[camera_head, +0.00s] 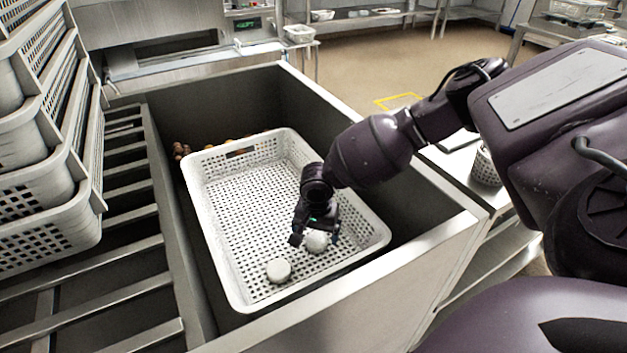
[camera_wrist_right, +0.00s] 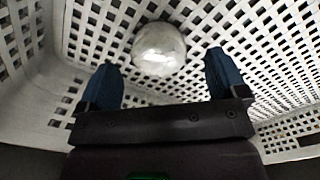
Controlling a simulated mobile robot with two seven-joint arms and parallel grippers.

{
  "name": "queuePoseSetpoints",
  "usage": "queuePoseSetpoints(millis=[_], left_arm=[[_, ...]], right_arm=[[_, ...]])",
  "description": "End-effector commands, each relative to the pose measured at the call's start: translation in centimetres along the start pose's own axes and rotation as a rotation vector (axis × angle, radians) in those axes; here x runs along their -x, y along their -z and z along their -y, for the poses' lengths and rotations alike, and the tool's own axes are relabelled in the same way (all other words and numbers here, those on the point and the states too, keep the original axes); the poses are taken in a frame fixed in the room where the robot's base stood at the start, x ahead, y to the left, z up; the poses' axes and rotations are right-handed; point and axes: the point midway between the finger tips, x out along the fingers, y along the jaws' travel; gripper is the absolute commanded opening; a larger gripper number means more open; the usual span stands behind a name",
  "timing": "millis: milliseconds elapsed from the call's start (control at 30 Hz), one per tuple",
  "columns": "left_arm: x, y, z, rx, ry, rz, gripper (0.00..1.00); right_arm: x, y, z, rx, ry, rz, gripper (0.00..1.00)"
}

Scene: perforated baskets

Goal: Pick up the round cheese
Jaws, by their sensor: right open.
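A round white cheese (camera_head: 317,241) lies in the white perforated basket (camera_head: 215,250), right under my right gripper (camera_head: 315,238). A second round white cheese (camera_head: 278,270) lies to the left and nearer in the same basket. In the right wrist view one round cheese (camera_wrist_right: 159,49) lies on the basket's perforated floor, ahead of and between the two blue fingertips. My right gripper (camera_wrist_right: 163,78) is open, with a gap between its fingers and nothing held. The gripper partly covers the cheese in the head view. My left gripper is not in view.
The basket sits in a deep metal bin (camera_head: 375,307), whose walls rise around it. Small brown round items (camera_head: 182,150) lie beyond the basket. Stacked baskets (camera_head: 45,215) stand on a slatted metal rack (camera_head: 130,275) at the left. The basket's far half is empty.

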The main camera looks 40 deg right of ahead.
Motion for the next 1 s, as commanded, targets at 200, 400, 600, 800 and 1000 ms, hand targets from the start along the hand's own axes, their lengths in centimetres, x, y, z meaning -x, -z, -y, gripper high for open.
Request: queuePoseSetpoints(millis=[200,400,600,800,1000], left_arm=[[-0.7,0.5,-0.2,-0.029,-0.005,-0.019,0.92],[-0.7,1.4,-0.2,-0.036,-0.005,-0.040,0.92],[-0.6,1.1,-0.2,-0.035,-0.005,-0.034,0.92],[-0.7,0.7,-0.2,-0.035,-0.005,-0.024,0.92],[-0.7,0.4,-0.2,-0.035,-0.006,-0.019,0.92]], right_arm=[[-3.0,-0.1,-0.3,0.000,-0.008,0.005,0.91],[-2.9,0.0,-0.1,-0.001,-0.002,0.001,0.91],[-2.9,0.0,-0.1,-0.001,-0.002,0.001,0.74],[-2.9,0.0,-0.2,-0.001,-0.002,0.002,0.44],[-2.9,-0.1,-0.2,-0.001,-0.002,0.002,0.36]])
